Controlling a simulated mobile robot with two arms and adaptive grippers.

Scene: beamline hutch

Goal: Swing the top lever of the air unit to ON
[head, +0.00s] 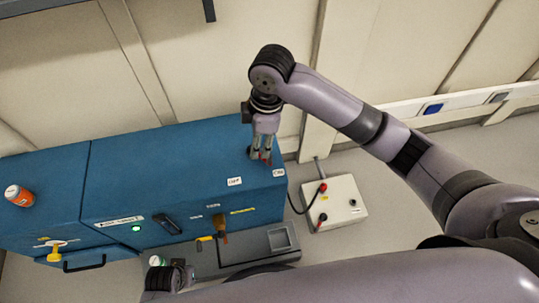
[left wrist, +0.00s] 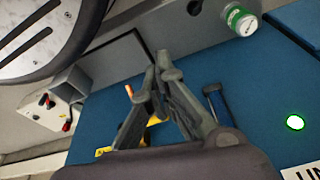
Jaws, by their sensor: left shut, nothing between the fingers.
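The air unit is a blue cabinet (head: 160,165) along the wall. Its top has an OFF label (head: 234,181) and an ON label (head: 278,173) near the right end. My right gripper (head: 261,157) points down onto the top, just behind and between these labels. A small reddish part shows at its fingertips; I cannot tell if it is the top lever, which is otherwise hidden. I cannot tell how far these fingers are apart. My left gripper (left wrist: 158,70) is shut and empty in the left wrist view, in front of the cabinet's front face.
The front has a green light (head: 136,228), a dark handle (head: 167,224) and a yellow valve (head: 57,248). A grey tray (head: 205,262) lies before it. A control box (head: 333,203) stands to the right.

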